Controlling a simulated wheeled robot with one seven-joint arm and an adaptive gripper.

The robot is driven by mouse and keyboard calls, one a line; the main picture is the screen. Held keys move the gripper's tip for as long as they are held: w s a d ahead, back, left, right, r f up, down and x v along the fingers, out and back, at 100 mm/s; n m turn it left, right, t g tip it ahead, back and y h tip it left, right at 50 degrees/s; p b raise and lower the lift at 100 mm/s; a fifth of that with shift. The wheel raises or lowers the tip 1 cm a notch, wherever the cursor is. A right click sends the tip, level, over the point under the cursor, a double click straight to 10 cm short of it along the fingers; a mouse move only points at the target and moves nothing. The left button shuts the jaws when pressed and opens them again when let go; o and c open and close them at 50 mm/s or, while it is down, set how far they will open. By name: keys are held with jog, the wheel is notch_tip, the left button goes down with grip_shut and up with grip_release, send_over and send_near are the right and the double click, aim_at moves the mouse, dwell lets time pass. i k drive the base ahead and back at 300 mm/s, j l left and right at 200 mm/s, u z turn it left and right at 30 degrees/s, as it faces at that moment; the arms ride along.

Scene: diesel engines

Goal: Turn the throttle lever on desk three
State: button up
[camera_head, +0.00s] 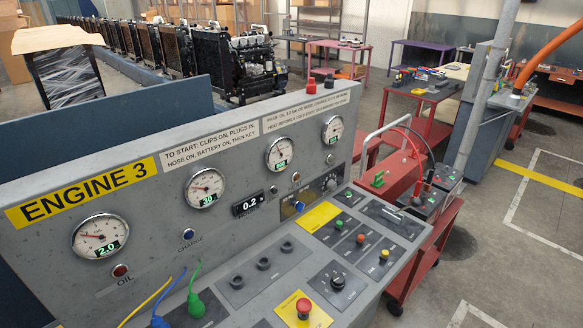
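The desk labelled ENGINE 3 (135,215) fills the left and middle of the head view. It has a sloping gauge panel and a flatter control top. A dark plate with a short pale lever (390,213) sits at the far right end of the control top. It looks like the throttle lever, but its label is too small to read. A black rotary knob (338,281) sits nearer, on another dark plate. My gripper is not in view, and nothing is seen touching the controls.
A red emergency button (304,306) and blue and green plugs (196,304) with cables are at the desk's front. A red trolley (425,245) with batteries and clamp cables stands close to the desk's right end. Clear floor (505,255) lies farther right.

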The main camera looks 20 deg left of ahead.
aim_at(417, 202)
jog(key=i+l+u, duration=0.1)
jog(key=i, duration=0.35)
jog(key=i+l+u, duration=0.15)
jog(key=i+l, duration=0.15)
jog(key=i, duration=0.15)
